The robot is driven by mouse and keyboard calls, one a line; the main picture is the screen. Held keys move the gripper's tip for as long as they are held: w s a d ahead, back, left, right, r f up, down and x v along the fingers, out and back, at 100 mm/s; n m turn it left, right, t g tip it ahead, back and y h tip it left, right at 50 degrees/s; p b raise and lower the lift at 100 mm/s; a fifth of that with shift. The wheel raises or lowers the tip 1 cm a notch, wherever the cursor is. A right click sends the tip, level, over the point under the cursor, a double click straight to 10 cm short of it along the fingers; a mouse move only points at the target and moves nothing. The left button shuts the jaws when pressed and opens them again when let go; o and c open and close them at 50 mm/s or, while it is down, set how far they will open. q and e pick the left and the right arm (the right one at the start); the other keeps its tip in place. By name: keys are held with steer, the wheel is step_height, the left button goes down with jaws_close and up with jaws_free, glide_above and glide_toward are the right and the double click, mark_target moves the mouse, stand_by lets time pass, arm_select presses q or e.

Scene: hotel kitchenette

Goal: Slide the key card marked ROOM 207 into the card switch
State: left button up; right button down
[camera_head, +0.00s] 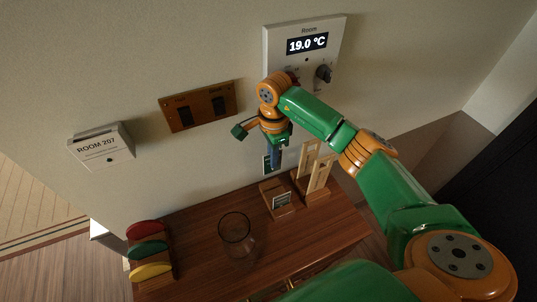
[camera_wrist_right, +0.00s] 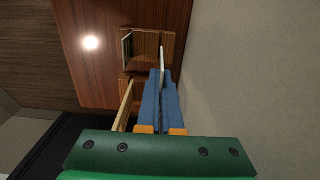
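The white card switch (camera_head: 100,147), labelled ROOM 207, is on the wall at the left in the head view. My right gripper (camera_head: 276,160) points down near the wall, above the wooden card stand (camera_head: 283,210), well to the right of the switch. In the right wrist view its blue fingers (camera_wrist_right: 162,75) are close together on a thin pale card (camera_wrist_right: 161,58), seen edge-on. In the head view part of a dark card (camera_head: 267,164) shows beside the fingers; its marking cannot be read. Another card (camera_head: 282,199) stands in the stand. My left gripper is not in view.
A wooden double switch plate (camera_head: 198,108) and a thermostat (camera_head: 304,50) are on the wall. A glass (camera_head: 237,238), a rack with red, green and yellow pieces (camera_head: 150,250) and a wooden frame (camera_head: 315,175) stand on the wooden counter (camera_head: 200,270).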

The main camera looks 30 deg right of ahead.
mark_target(267, 169)
steer(key=shift+d+f+b, duration=0.15)
steer(key=shift+f+b, duration=0.35)
steer(key=shift+f, duration=0.15)
step_height(267, 169, down, 9)
steer(key=b, duration=0.7)
steer(key=shift+f, duration=0.2)
steer(key=c, duration=1)
jaws_free()
step_height(267, 169, up, 7)
steer(key=shift+f+b, duration=0.15)
steer(key=shift+b, duration=0.85)
steer(key=shift+r, duration=0.3)
steer(key=shift+s, duration=0.1)
